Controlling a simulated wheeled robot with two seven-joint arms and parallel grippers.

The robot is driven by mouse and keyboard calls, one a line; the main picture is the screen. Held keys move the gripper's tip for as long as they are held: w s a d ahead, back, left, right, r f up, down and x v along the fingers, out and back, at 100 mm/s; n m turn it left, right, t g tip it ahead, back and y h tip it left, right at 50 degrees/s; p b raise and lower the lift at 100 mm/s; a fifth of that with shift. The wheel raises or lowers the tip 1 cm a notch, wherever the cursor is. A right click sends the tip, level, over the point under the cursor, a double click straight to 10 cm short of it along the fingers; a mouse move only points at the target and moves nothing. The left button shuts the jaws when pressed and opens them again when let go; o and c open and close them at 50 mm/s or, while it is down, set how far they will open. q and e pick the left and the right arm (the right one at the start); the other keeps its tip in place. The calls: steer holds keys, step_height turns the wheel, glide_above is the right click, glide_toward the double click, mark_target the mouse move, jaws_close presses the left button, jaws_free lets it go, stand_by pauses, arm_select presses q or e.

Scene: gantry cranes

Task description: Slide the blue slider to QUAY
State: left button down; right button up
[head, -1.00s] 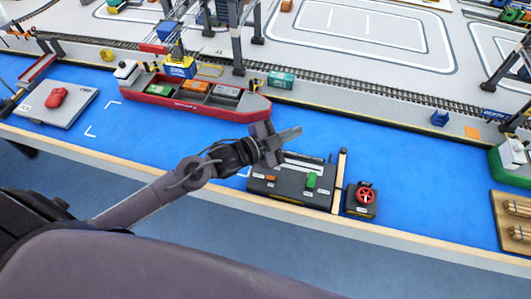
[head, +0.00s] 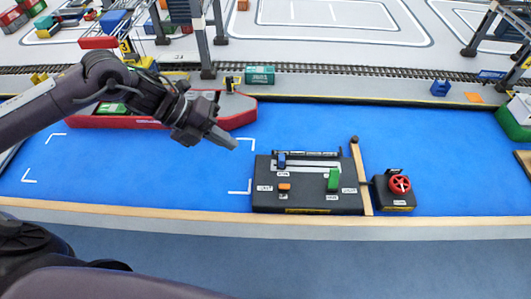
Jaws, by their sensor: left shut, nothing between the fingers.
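The blue slider (head: 282,160) stands at the left end of the rear slot on a dark control panel (head: 310,204). A small label sits just below it, too small to read surely. A green slider (head: 333,179) stands at the right of the panel and an orange one (head: 284,187) lies at its left front. Several small white labels are on the panel; I cannot read which says QUAY. My left gripper (head: 228,140) is shut and empty, above the blue water, up and left of the panel and apart from it. My right gripper is not in view.
A red ship (head: 236,113) lies behind my left arm. A teal container (head: 260,75) is on the quay beyond. Open blue surface lies left of the panel.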

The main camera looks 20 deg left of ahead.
mark_target(278, 163)
arm_select(q)
steer(key=x, duration=0.6)
steer(key=shift+r, duration=0.1)
steer(key=d, duration=0.1)
steer(key=w+d+p, duration=0.1)
steer(key=d, duration=0.1)
steer(key=shift+d+f, duration=0.2)
steer(key=shift+f, duration=0.05)
steer(key=shift+w+d+f, duration=0.1)
steer(key=shift+w+d, duration=0.05)
steer(key=shift+d, duration=0.25)
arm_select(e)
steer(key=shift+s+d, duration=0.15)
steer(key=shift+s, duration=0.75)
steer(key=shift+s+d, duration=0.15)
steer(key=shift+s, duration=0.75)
